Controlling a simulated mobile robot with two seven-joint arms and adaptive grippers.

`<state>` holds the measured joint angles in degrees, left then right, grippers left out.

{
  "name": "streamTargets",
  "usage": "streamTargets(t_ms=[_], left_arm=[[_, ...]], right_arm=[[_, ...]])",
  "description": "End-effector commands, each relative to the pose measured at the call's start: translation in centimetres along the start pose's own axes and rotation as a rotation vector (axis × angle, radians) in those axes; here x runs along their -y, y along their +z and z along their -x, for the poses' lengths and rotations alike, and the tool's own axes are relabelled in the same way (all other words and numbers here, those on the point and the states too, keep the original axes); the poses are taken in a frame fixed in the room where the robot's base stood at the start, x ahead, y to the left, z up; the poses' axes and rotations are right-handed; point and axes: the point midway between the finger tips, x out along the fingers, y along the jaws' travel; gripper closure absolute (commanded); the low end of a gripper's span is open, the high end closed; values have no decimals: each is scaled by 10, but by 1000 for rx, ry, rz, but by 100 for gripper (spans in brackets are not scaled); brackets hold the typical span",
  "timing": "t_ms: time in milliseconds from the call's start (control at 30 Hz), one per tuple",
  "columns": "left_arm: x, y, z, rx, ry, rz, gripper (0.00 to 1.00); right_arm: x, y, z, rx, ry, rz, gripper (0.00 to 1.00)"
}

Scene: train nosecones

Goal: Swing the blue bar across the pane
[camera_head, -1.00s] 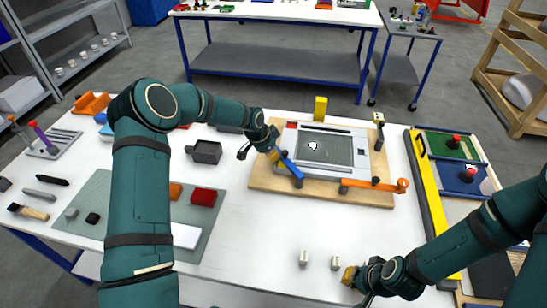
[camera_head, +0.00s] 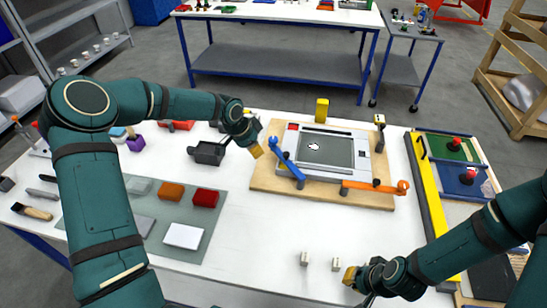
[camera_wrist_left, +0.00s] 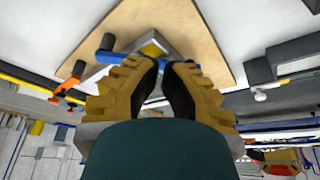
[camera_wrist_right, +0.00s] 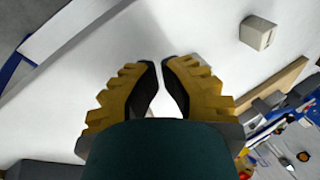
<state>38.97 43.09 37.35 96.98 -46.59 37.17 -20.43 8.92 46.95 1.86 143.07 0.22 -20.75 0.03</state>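The blue bar (camera_head: 288,166) lies at the left edge of the framed grey pane (camera_head: 326,151), slanting from its back left toward its front left corner. The pane's frame sits on a wooden board (camera_head: 262,180). My left gripper (camera_head: 257,151) is just left of the blue bar, apart from it, over the board's left edge. In the left wrist view, the left gripper's fingers (camera_wrist_left: 165,63) have a narrow empty gap, and the blue bar (camera_wrist_left: 118,57) shows beyond them. My right gripper (camera_head: 350,276) is low at the table front; its fingers (camera_wrist_right: 161,65) also stand apart with nothing between.
An orange bar (camera_head: 372,187) lies along the pane's front edge. A yellow block (camera_head: 321,110) stands behind the pane. A dark bin (camera_head: 207,153) is to the left.

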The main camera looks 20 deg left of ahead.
Motion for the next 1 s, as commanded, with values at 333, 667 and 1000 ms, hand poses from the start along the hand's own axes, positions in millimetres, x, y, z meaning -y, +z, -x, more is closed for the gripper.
streamTargets(t_ms=[333,667,1000], left_arm=[[-1,3,-31,-6,-2,3,100],[-1,2,-95,-6,-2,3,100],[0,-32,-112,-7,-6,2,100]], right_arm=[[0,0,1,0,0,0,100],[0,0,2,0,0,0,100],[3,-1,8,0,-1,0,100]])
